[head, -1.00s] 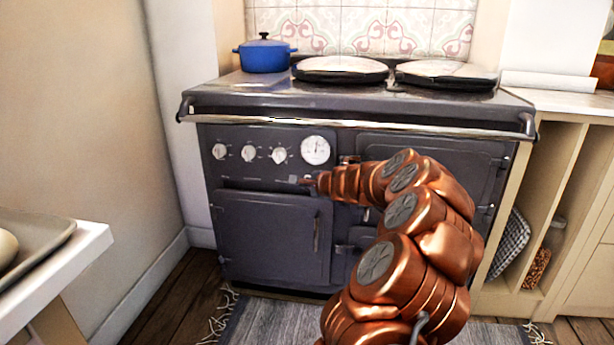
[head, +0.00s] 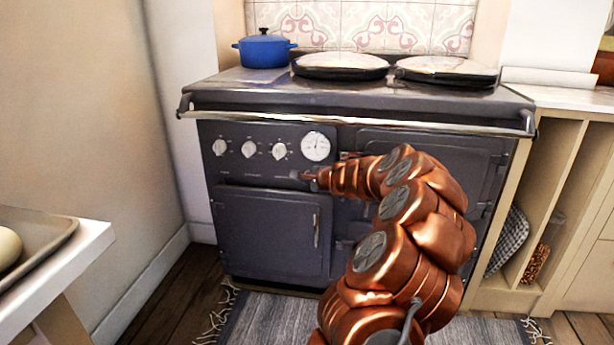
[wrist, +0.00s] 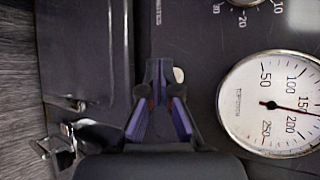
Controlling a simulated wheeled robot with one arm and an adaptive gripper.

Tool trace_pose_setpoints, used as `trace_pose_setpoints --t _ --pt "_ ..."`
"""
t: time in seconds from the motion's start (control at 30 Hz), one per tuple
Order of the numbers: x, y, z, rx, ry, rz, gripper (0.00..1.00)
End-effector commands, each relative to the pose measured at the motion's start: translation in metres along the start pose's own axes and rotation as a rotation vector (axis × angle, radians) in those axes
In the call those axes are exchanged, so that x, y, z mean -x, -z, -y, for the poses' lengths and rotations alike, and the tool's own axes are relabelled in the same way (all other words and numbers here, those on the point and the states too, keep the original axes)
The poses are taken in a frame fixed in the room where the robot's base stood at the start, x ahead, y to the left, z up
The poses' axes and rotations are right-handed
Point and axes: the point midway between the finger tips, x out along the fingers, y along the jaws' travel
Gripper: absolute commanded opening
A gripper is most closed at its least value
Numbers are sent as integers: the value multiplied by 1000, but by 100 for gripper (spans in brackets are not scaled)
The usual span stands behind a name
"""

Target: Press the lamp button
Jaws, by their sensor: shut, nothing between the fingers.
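A small pale round button (wrist: 179,75) sits on the dark stove front panel, partly hidden behind my fingertips in the wrist view. I take it to be the lamp button. My gripper (wrist: 160,68) is shut and empty, its fingertips together just left of the button in that view. I cannot tell whether they touch the button or the panel. In the head view my gripper (head: 303,176) is at the stove panel, below the round white temperature dial (head: 316,147).
The stove (head: 270,235) has several white knobs left of the dial and a chrome rail (head: 350,124) above. A blue pot (head: 264,52) stands on top. A white table edge (head: 75,255) with a tray is at left. A grey rug (head: 265,315) lies in front.

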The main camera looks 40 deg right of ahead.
Motion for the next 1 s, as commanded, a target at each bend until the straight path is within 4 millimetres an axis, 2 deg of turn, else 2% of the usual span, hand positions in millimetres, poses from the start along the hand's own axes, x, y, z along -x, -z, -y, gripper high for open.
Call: trace_pose_setpoints --t 1.0 --pt "-6 4 6 1 1 0 0"
